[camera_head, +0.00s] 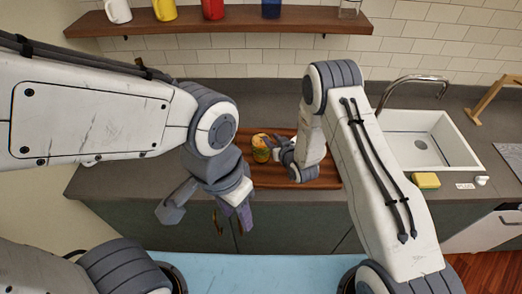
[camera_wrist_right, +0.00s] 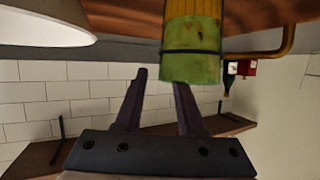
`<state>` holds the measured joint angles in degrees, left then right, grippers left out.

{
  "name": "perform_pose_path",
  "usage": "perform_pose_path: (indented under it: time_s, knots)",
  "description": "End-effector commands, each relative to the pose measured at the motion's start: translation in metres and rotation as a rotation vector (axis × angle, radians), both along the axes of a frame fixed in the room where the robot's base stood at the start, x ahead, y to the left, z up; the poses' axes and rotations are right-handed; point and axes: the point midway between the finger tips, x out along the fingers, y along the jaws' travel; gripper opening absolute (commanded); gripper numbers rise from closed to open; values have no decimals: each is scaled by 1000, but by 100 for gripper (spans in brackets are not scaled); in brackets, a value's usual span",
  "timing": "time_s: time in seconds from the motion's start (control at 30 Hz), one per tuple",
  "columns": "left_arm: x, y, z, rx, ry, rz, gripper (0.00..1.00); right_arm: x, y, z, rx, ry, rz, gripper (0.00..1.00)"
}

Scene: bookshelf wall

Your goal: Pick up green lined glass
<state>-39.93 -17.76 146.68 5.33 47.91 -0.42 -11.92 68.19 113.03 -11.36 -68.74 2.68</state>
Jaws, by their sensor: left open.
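The green lined glass (camera_head: 261,148) is green and yellow. It stands on a brown wooden board (camera_head: 322,180) on the counter. My right gripper (camera_head: 284,147) is close to the glass on its right side, partly hidden by its own wrist. In the right wrist view, the glass (camera_wrist_right: 191,50) shows bands of green and yellow with a dark line. The right fingers (camera_wrist_right: 160,85) are spread there with nothing held between them. The glass overlaps one fingertip, so contact is unclear. My left gripper (camera_head: 208,212) is open and empty in front of the counter's edge.
A shelf (camera_head: 225,24) with a white mug (camera_head: 118,11), a yellow mug (camera_head: 164,9), a red mug (camera_head: 213,9) and a blue mug (camera_head: 271,8) hangs above. A sink (camera_head: 428,150) and a yellow sponge (camera_head: 426,181) lie to the right. The counter left of the board is clear.

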Motion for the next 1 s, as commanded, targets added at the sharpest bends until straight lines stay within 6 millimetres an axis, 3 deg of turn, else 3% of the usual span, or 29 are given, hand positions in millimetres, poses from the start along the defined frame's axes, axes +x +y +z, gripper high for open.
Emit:
perform_pose_path:
  time_s: [0.17,0.27,0.3,1.0]
  knots:
    - [0,0,0,0,0,0,45,0,0,-1,0,1,0,38]
    - [0,0,0,0,0,0,45,0,0,0,0,0,0,4]
    - [0,0,0,0,0,0,45,0,0,0,0,1,0,0]
    - [0,0,-1,0,0,0,45,-3,0,-4,-3,13,2,0]
